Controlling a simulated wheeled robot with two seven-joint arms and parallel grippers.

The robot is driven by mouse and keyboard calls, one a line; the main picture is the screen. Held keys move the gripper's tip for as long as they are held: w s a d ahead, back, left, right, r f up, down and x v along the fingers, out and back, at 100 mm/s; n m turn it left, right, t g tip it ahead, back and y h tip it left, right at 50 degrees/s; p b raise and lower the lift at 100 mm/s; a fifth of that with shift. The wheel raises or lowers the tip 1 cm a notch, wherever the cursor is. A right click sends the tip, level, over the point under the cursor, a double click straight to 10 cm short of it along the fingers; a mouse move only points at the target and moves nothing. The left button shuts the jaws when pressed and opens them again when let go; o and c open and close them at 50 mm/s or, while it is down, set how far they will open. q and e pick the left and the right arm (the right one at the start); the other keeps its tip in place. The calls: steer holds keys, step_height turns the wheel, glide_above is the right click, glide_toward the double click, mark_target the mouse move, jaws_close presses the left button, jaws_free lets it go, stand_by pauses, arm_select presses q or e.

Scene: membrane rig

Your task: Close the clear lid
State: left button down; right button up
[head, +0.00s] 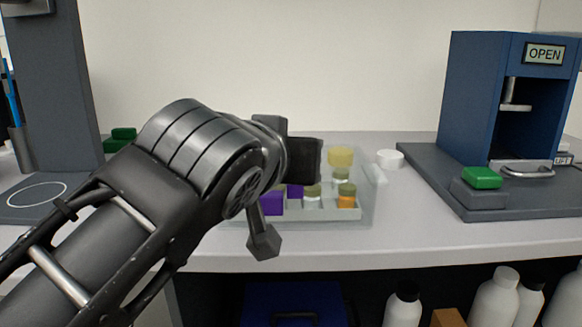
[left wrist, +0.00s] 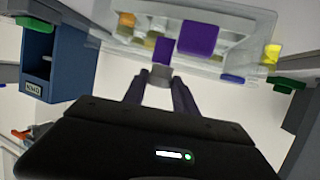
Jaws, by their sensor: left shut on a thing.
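A clear box holds a pale tray (head: 325,214) with purple, orange and olive-capped items, partly behind my left arm in the head view. Its clear lid (left wrist: 225,15) is a see-through sheet across the top of the left wrist view. My left gripper (left wrist: 160,84) is shut on a small grey piece at the lid's edge, which looks like its tab. The lid's exact angle is hard to read. My right gripper is not in view.
A blue press with an OPEN sign (head: 543,53) stands on a dark base at right, with a green button (head: 482,177) in front. A white round cap (head: 390,158) lies right of the box. A grey column (head: 55,80) stands left. Bench front is clear.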

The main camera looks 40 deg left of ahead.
arm_select(q)
steer(key=shift+f, duration=0.5)
steer(key=c, duration=1)
jaws_free()
steer(key=shift+r, duration=0.1)
steer(key=shift+r, duration=0.1)
steer(key=p+v, duration=0.1)
steer(key=v, duration=0.6)
steer(key=shift+s, duration=0.3)
steer(key=shift+d+r, duration=0.15)
